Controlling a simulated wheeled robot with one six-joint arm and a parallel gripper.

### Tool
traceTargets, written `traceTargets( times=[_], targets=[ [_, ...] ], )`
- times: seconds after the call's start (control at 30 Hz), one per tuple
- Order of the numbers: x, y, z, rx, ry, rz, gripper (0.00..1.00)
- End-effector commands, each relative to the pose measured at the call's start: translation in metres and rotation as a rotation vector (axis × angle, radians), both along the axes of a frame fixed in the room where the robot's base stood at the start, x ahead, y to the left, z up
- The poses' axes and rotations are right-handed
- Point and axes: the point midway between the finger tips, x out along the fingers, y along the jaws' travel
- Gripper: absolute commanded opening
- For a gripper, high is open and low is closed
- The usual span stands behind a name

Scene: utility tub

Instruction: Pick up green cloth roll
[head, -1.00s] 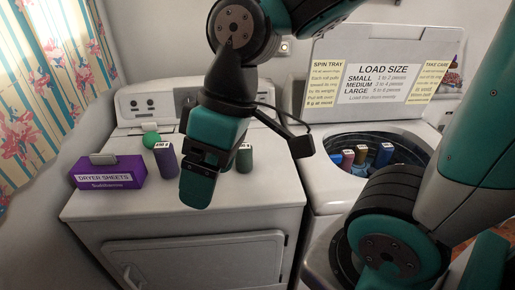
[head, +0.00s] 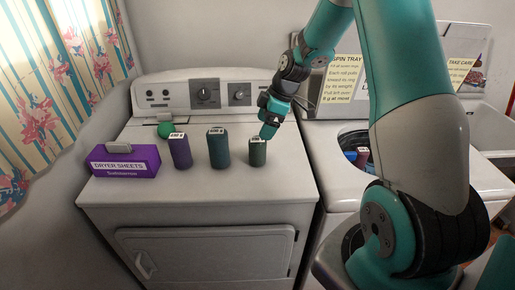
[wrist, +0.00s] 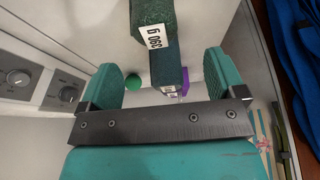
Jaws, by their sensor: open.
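The green cloth roll (head: 258,154) stands upright on the dryer top, the rightmost of three rolls. A label is on its upper end. In the wrist view the green roll (wrist: 150,14) is cut off by the top edge, its label reading about 390 g. My gripper (head: 268,130) is just above and right of it in the head view. The wrist view shows the gripper (wrist: 162,66) open, its two teal fingers wide apart with nothing gripped. The roll appears ahead of the gap between them. I cannot tell whether a finger touches it.
A teal-blue roll (head: 218,148) and a purple roll (head: 180,151) stand left of the green one. A green ball (head: 165,130) and a purple dryer sheets box (head: 124,160) are farther left. The washer tub (head: 352,140) at right holds rolls. The dryer's front top is clear.

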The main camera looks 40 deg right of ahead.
Motion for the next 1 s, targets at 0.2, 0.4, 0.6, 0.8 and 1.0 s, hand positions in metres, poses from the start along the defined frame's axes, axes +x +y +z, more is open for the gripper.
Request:
traceTargets(
  times=[0.2,0.4,0.6,0.8,1.0],
  targets=[
    [0.007,0.011,-0.029,0.000,0.001,0.000,0.89],
    [0.010,0.013,-0.040,0.001,0.002,0.000,0.89],
    [0.018,0.017,-0.066,0.002,0.003,0.002,0.89],
    [0.021,0.022,-0.083,-0.001,0.001,-0.001,0.89],
    [0.022,0.022,-0.083,0.000,0.000,-0.001,0.89]
  ],
)
